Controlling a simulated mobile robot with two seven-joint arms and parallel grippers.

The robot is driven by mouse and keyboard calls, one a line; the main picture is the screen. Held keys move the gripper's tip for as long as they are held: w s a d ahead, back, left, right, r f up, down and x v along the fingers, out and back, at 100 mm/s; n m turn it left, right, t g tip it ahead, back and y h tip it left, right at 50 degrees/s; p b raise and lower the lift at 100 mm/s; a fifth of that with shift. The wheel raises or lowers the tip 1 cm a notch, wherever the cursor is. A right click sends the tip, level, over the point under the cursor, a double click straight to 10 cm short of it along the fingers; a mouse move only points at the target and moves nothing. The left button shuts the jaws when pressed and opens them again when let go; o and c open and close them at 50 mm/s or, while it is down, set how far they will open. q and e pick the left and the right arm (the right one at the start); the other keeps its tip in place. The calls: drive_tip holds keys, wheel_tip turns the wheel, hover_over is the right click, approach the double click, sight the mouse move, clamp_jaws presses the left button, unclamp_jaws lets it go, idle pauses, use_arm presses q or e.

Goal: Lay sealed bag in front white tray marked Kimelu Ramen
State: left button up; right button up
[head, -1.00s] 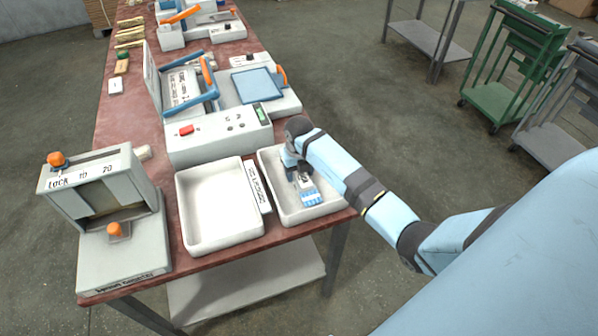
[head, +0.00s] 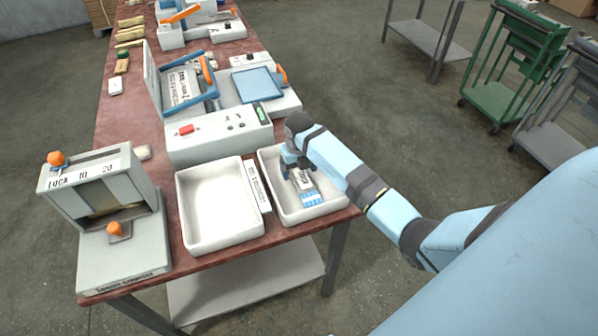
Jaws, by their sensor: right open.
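The bag (head: 311,197), white with a blue patterned end, lies in the right-hand white tray (head: 335,205) at the table's front right corner. My right gripper (head: 291,172) is open above the upper left part of this tray, close to the bag's far end. The gripper partly hides that end, so I cannot tell whether they touch. The left-hand white tray (head: 190,241) beside it is empty. A label plate (head: 258,187) with black lettering stands between the two trays; its words are too small to read surely. My left gripper is out of view.
A grey press (head: 100,185) with orange knobs stands at the front left of the red table. A sealing machine (head: 218,135) stands just behind the trays. More machines and small packets line the table further back. A green cart (head: 510,75) stands on the floor at right.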

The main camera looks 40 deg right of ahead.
sight(299, 172)
wheel_tip(299, 172, up, 10)
drive_tip(key=s+a+y, duration=0.2)
drive_tip(key=a+y, duration=0.1)
drive_tip(key=a, duration=0.2)
drive_tip(key=s+a+f+n+t+y, duration=0.1)
drive_tip(key=a+y, duration=0.2)
drive_tip(key=a, duration=0.2)
drive_tip(key=s+a+f+n+y, duration=0.1)
drive_tip(key=s+a+y, duration=0.1)
drive_tip(key=a, duration=0.3)
drive_tip(key=shift+s+a+f+t+y+b, duration=0.25)
drive_tip(key=shift+s+a+t+y+b, duration=0.05)
drive_tip(key=shift+a+t+y, duration=0.1)
drive_tip(key=s+a+r+m+t+y, duration=0.5)
drive_tip(key=s+a+r+t+y, duration=0.1)
drive_tip(key=a+r+y, duration=0.15)
drive_tip(key=s+d+f+m+t+h, duration=0.1)
drive_tip(key=s+d+f+m+h, duration=0.2)
drive_tip(key=s+f+m+h, duration=0.3)
drive_tip(key=s+d+f+m+t+h, duration=0.2)
drive_tip(key=s+f+m+h, duration=0.5)
drive_tip(key=f+m, duration=0.6)
drive_tip(key=s+d+m, duration=0.1)
drive_tip(key=s+m, duration=0.1)
drive_tip(key=m, duration=0.6)
drive_tip(key=shift+s+f, duration=0.2)
drive_tip(key=shift+f, duration=0.05)
drive_tip(key=shift+r, duration=0.1)
